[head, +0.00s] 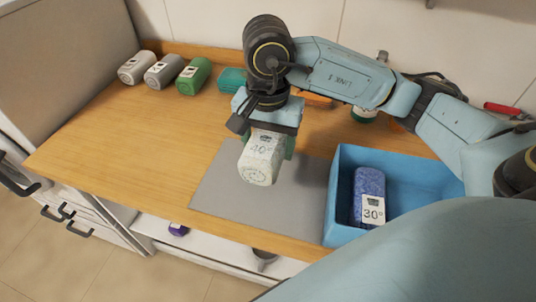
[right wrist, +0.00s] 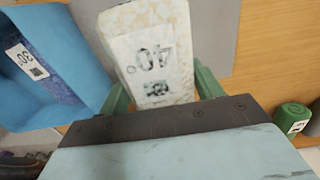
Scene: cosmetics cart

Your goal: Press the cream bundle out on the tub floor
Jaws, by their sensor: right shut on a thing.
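The cream bundle (head: 260,158) is a pale rolled cloth with a 40° label. My right gripper (head: 266,140) is shut on it, its green fingers on either side, and holds it above the grey mat. The bundle also fills the top middle of the right wrist view (right wrist: 150,50). The blue tub (head: 333,192) stands to the right of the mat, apart from the gripper. A dark blue bundle (head: 368,187) with a 30° label lies in the tub. Part of the tub floor is hidden by its walls and by my body. My left gripper is out of view.
The grey mat (head: 225,190) is otherwise bare. A cream roll (head: 136,67), a grey roll (head: 163,71) and a green roll (head: 194,76) lie at the back left of the wooden top. A teal stack (head: 231,79) is beside them. The left of the top is clear.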

